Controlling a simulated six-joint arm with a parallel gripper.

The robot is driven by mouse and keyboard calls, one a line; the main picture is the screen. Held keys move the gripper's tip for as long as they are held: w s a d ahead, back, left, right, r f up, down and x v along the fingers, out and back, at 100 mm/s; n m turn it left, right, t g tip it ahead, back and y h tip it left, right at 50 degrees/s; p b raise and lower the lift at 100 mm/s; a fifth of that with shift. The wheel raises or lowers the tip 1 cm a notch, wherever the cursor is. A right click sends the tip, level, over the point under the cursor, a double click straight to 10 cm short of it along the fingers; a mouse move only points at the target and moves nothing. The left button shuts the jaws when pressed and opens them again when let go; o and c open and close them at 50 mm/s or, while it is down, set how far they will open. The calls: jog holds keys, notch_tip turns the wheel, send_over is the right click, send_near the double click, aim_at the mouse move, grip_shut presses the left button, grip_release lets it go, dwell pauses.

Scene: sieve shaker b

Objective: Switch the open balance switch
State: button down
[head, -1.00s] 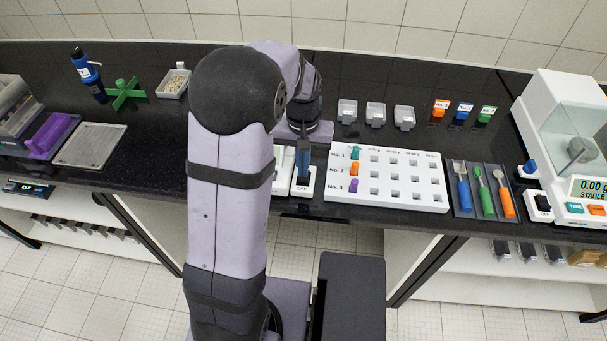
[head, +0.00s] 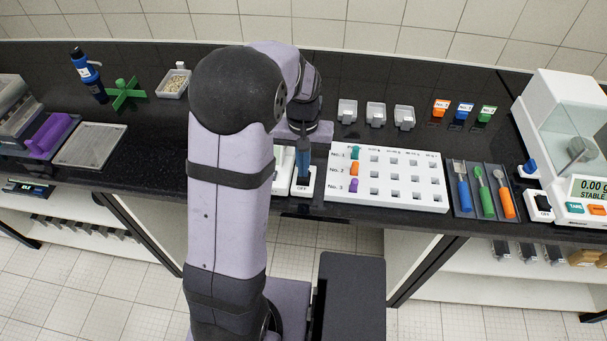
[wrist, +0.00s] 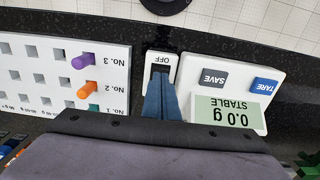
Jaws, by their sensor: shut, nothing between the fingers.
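The open balance's switch (head: 302,188) is a small white block marked OFF beside the open balance (head: 281,171), which my arm mostly hides in the head view. In the wrist view the switch (wrist: 163,57) appears upside down, with a black rocker behind my fingertips. The balance (wrist: 232,92) there reads 0.0 g STABLE and has SAVE and TARE buttons. My gripper (head: 303,170) is shut and empty, its blue fingers pointing down at the switch. In the wrist view my gripper's fingertips (wrist: 158,82) overlap the rocker; whether they touch it I cannot tell.
A white peg board (head: 386,192) with coloured pegs stands close to the right of the switch. A tool tray (head: 472,207) lies further right, near an enclosed balance (head: 565,130) with its own switch (head: 540,207). Small grey containers (head: 376,116) stand behind the board.

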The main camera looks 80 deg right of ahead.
jog(key=shift+f+b, duration=0.55)
jog(key=shift+f, duration=0.35)
dwell(0.4)
jog(key=shift+r, duration=0.15)
notch_tip(320, 180, up, 7)
jog(key=p, duration=0.6)
dwell(0.7)
